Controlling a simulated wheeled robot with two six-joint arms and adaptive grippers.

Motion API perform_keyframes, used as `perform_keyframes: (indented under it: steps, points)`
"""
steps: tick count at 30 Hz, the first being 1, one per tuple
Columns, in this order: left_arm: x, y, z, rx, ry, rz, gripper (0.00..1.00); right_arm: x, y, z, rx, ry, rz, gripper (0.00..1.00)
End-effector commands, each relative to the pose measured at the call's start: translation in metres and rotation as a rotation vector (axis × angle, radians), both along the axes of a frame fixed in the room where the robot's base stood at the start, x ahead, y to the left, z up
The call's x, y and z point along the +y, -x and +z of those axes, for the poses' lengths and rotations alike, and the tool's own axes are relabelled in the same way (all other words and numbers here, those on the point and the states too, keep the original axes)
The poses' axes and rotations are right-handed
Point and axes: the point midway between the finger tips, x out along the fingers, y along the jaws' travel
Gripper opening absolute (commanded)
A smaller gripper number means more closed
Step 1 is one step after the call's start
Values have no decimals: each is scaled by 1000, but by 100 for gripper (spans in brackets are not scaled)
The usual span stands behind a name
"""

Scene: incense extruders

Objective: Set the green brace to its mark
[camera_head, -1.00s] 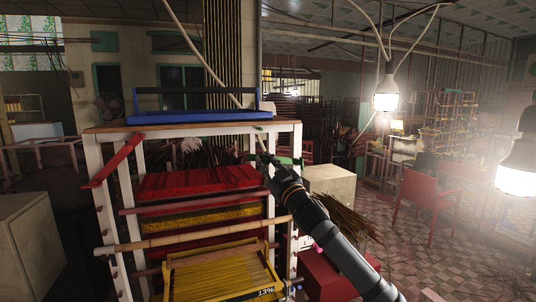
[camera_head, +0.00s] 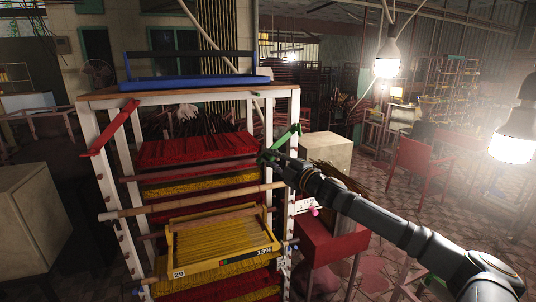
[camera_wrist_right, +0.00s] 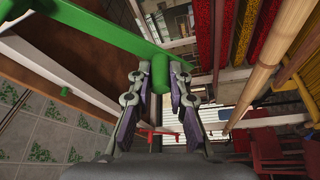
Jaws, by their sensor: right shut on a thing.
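The green brace (camera_head: 288,138) is at the upper right side of the white rack (camera_head: 281,205), sloping up to the right in the head view. In the right wrist view the green brace (camera_wrist_right: 105,33) runs across the top, with a green knob between the fingers. My right gripper (camera_head: 270,160) is shut on this knob; its fingers (camera_wrist_right: 158,85) flank it in the wrist view. I cannot make out the brace's mark. My left gripper is not in view.
A red brace (camera_head: 112,137) slopes on the rack's left side. The rack holds a yellow tray (camera_head: 222,262), red and yellow incense layers and a wooden rod (camera_head: 187,202). A blue tray (camera_head: 190,81) sits on top. A beige cabinet (camera_head: 325,150) stands behind right. Bulbs hang at right.

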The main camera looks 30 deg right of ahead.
Motion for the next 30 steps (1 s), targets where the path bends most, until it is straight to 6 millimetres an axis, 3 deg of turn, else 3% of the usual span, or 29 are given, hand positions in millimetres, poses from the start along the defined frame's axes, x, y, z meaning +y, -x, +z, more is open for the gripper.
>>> perform_keyframes:
  steps: [23,24,28,30]
  points:
    - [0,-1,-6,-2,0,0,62,-8,2,-10,24,97,-1,0]
    - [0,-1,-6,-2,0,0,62,-8,2,-10,24,97,-1,20]
    - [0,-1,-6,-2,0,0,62,-8,2,-10,24,97,-1,38]
    - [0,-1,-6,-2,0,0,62,-8,2,-10,24,97,-1,41]
